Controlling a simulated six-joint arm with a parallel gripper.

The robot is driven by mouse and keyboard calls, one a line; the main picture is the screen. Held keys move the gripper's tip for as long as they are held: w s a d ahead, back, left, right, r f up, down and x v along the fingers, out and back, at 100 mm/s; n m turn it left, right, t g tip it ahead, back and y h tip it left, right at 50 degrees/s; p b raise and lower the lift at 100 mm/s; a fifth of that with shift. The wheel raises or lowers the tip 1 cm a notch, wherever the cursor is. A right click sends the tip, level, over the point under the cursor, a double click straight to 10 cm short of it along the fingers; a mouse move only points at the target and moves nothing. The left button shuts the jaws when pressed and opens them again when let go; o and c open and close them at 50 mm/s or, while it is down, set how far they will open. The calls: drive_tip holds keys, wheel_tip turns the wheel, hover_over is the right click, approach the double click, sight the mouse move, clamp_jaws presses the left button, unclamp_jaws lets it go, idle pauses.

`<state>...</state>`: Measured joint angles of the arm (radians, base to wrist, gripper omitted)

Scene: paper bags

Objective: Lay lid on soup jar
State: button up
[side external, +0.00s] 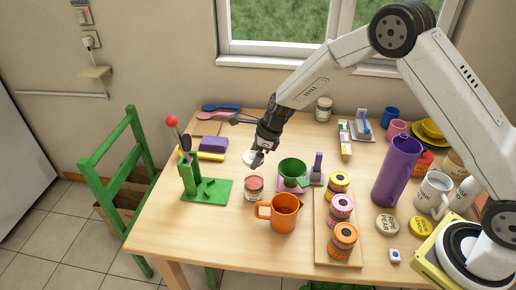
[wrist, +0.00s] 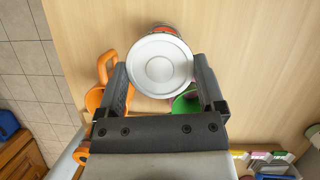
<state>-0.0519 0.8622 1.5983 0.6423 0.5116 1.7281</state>
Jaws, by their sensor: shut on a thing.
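The soup jar (side external: 254,188) is a small clear jar with red contents, upright on the table behind the orange mug. The lid (side external: 249,158) is a pale round disc, held above the jar and apart from it. My gripper (side external: 260,158) is shut on the lid. In the wrist view the silver-white lid (wrist: 160,66) sits between the two fingers of my gripper (wrist: 160,75). It covers most of the jar, and only a strip of the jar's red side (wrist: 164,29) shows past the lid's edge.
The orange mug (side external: 284,213) stands just in front of the jar. A green funnel (side external: 293,170) is right of it and a green utensil holder (side external: 188,178) left. The table's front left is clear.

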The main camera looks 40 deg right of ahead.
sight(262, 162)
drive_tip(key=shift+f, duration=0.2)
drive_tip(key=shift+f, duration=2.6)
drive_tip(key=shift+f, duration=0.95)
drive_tip(key=o, duration=0.9)
drive_tip(key=shift+r, duration=0.15)
drive_tip(key=shift+v, duration=2.4)
drive_tip(key=shift+r, duration=0.1)
drive_tip(key=shift+v, duration=3.8)
